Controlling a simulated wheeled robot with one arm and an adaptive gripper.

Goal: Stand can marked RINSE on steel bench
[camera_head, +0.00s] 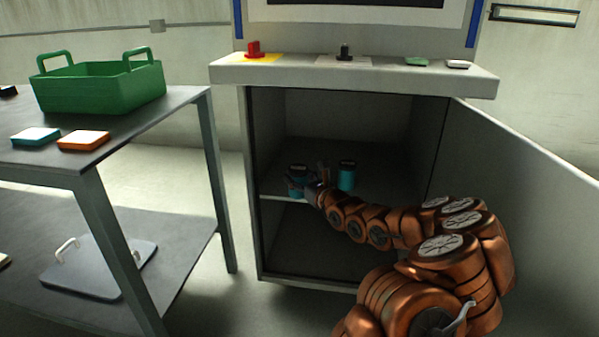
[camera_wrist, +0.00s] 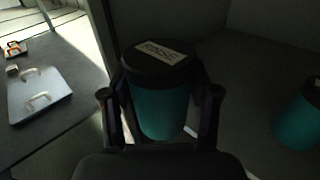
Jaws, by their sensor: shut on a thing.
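A teal can with a black lid and a label reading RINSE (camera_wrist: 162,105) is between the fingers of my gripper (camera_wrist: 160,108) in the wrist view. My gripper is shut on it. In the head view this can (camera_head: 298,172) is partly hidden by my gripper (camera_head: 307,186), at the cabinet's shelf. I cannot tell whether the can touches the shelf. A second teal can (camera_head: 346,176) stands upright on the shelf to the right; it also shows in the wrist view (camera_wrist: 300,118), its label unreadable. The dark-topped steel bench (camera_head: 120,121) is at the left.
A green crate (camera_head: 98,90), a teal block (camera_head: 36,137) and an orange block (camera_head: 83,140) are on the bench top. A grey lid-like tray (camera_head: 95,266) lies on its lower shelf. The cabinet (camera_head: 252,190) encloses the cans, with its open door (camera_head: 540,190) at right.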

